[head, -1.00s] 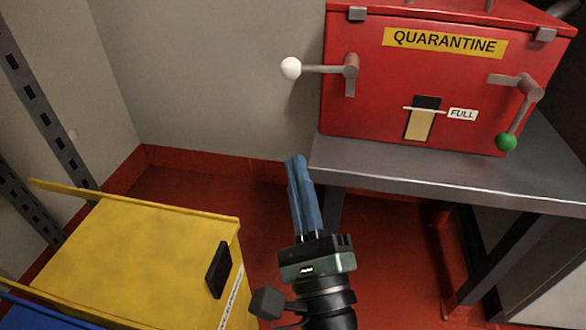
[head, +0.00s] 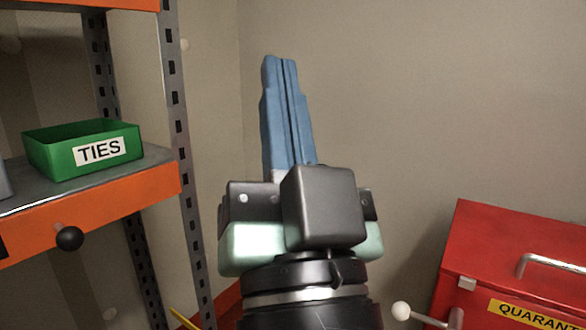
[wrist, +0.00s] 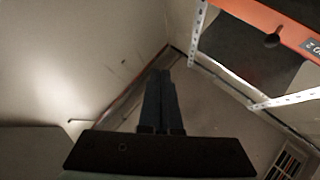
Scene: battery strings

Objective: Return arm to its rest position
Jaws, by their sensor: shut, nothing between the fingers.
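My gripper (head: 279,62) stands upright in the middle of the head view, in front of the bare wall. Its two blue fingers are pressed together with nothing between them. In the wrist view the shut fingers (wrist: 161,75) point toward the corner of the room. My gripper touches nothing.
An orange and grey shelf rack (head: 100,212) stands at the left, with a green bin (head: 60,157) labelled TIES on it. The red quarantine box (head: 480,240) is at the lower right, with a white-knobbed handle (head: 401,311). The wall between them is clear.

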